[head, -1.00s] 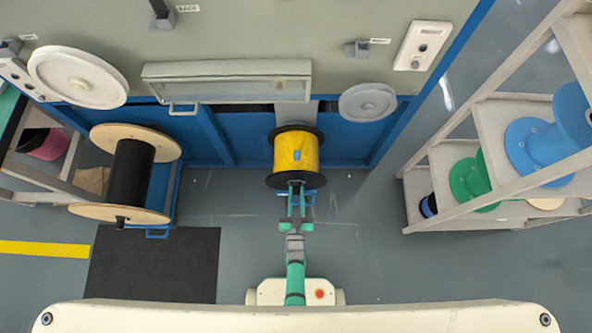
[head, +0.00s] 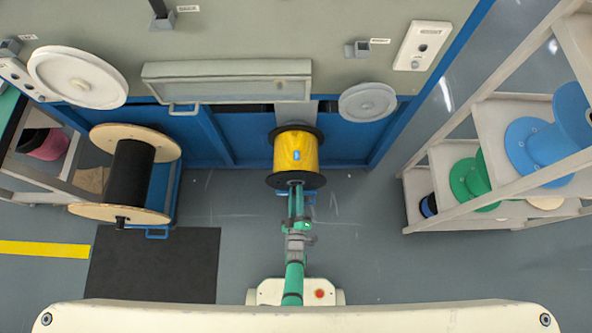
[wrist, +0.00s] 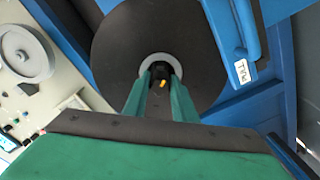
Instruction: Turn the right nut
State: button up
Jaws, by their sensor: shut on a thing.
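A yellow cable spool (head: 296,150) with dark end flanges sits in front of the blue machine base. My gripper (head: 296,186) reaches its near flange from below in the head view. In the wrist view the dark round flange (wrist: 120,60) fills the middle, with a pale grey ring (wrist: 147,70) at its centre. A dark nut (wrist: 161,72) with a small yellow mark sits inside that ring. My green fingers (wrist: 161,82) are on either side of it, shut on it. The fingers partly hide the nut and the ring.
A wooden-flanged spool of black cable (head: 132,180) stands to the left, above a dark mat (head: 150,265). A shelf rack (head: 470,130) with blue and green spools stands on the right. The floor on both sides of my arm is clear.

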jog(key=n, duration=0.4)
jog(key=shift+s+f+n, duration=0.1)
jog(key=shift+s+n, duration=0.05)
jog(key=shift+n, duration=0.25)
dwell(0.4)
jog(key=o, duration=1)
jog(key=shift+o, duration=0.2)
jog(key=s, duration=1)
jog(key=shift+s, duration=0.35)
